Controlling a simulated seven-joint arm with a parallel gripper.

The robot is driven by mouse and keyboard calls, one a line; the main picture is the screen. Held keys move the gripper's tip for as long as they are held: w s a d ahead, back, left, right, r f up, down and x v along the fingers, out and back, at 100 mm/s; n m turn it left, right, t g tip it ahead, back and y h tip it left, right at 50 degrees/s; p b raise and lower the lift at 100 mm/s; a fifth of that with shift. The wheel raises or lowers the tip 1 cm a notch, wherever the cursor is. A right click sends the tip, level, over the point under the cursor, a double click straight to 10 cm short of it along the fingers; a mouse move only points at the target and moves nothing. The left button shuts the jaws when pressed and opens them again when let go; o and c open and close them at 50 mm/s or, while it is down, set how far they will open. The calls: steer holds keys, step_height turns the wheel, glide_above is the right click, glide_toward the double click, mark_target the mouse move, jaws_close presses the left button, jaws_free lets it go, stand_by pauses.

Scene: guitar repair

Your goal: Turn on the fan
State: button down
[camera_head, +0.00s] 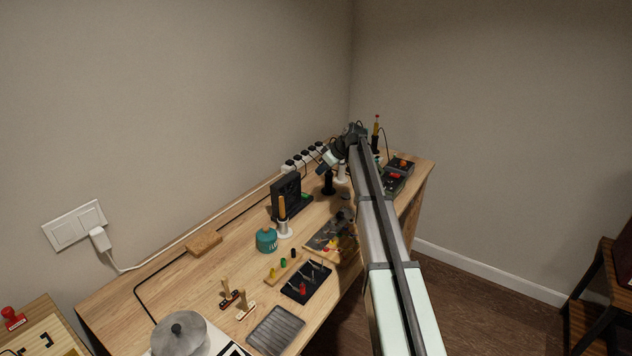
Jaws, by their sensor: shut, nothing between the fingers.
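A black square unit that looks like the fan (287,194) stands upright on the workbench, near the wall side. A low black part with a small green spot lies at its right foot. Its switch is too small to make out. My gripper (321,172) is at the far part of the bench, pointing down and left, to the right of the fan and apart from it. It looks shut and empty. My arm covers part of the bench's right side.
A white power strip (290,168) with several black plugs runs along the wall behind the fan. Dark boxes (399,167) sit at the far right.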

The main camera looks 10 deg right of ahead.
glide_above(308, 196)
steer(key=f, duration=0.7)
steer(key=shift+s+d+f, duration=0.15)
steer(key=shift+d+f, duration=0.05)
steer(key=shift+f, duration=0.2)
steer(key=shift+s+d+f, duration=0.1)
steer(key=shift+s+f, duration=0.05)
steer(key=shift+f, duration=0.4)
steer(key=shift+s+d+f, duration=0.1)
steer(key=shift+f, duration=0.4)
steer(key=shift+d+f, duration=0.1)
steer(key=shift+f, duration=0.7)
steer(key=shift+s, duration=0.1)
steer(key=shift+s+d+f+t+y, duration=0.1)
steer(key=shift+s+f+t+y, duration=0.05)
steer(key=shift+f+t+y, duration=0.15)
steer(key=shift+s+d+f+t+y, duration=0.1)
steer(key=shift+f+t+y, duration=0.1)
steer(key=shift+f, duration=0.2)
steer(key=shift+w+r, duration=0.1)
steer(key=shift+w, duration=0.05)
steer(key=shift+r, duration=0.2)
steer(key=shift+r, duration=0.65)
